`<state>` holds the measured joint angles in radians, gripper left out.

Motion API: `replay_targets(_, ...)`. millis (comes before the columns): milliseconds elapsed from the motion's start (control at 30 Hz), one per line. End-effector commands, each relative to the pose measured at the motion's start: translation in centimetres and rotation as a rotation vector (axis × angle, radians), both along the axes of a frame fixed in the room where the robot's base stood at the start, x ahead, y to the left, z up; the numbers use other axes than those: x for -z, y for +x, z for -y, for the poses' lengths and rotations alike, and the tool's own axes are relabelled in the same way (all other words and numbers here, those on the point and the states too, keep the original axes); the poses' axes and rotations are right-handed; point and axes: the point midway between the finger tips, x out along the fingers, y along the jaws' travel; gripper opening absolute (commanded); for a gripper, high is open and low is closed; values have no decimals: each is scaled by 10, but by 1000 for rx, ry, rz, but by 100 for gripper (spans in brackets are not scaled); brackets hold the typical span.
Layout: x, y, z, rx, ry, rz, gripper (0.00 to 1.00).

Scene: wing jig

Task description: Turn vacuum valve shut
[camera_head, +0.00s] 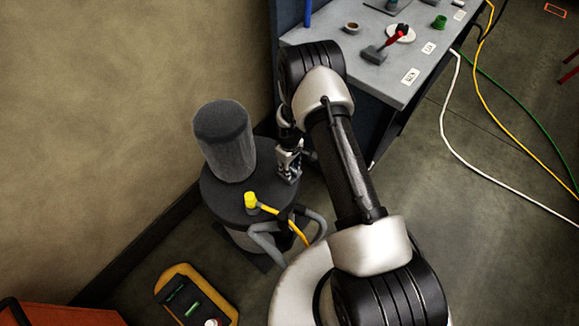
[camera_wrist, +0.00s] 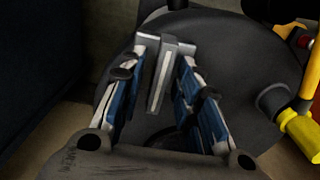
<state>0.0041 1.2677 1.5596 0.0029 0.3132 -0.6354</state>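The vacuum unit is a dark round drum (camera_head: 215,187) on the floor with a grey cylinder (camera_head: 225,140) on top. In the wrist view its dark round lid (camera_wrist: 235,60) fills the upper right. A grey upright lever (camera_wrist: 163,75), apparently the valve handle, stands between the blue-padded fingers of my gripper (camera_wrist: 166,60). The fingers are apart on either side of it, with narrow gaps visible; contact at the tips is unclear. In the head view my gripper (camera_head: 288,162) is at the drum's right edge, and the valve cannot be made out.
A yellow fitting (camera_head: 251,201) with a yellow hose sits on the drum's front; the fitting also shows in the wrist view (camera_wrist: 300,135). A grey workbench (camera_head: 420,65) with tools stands behind right. A wall is left, and a yellow-edged tray (camera_head: 183,272) lies in front.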

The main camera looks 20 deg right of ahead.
Motion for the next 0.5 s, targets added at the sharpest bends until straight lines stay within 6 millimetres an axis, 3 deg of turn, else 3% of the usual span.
replay_targets(400, 0, 0, 0, 0, 0, 0, 0)
replay_targets(500, 0, 0, 0, 0, 0, 0, 0)
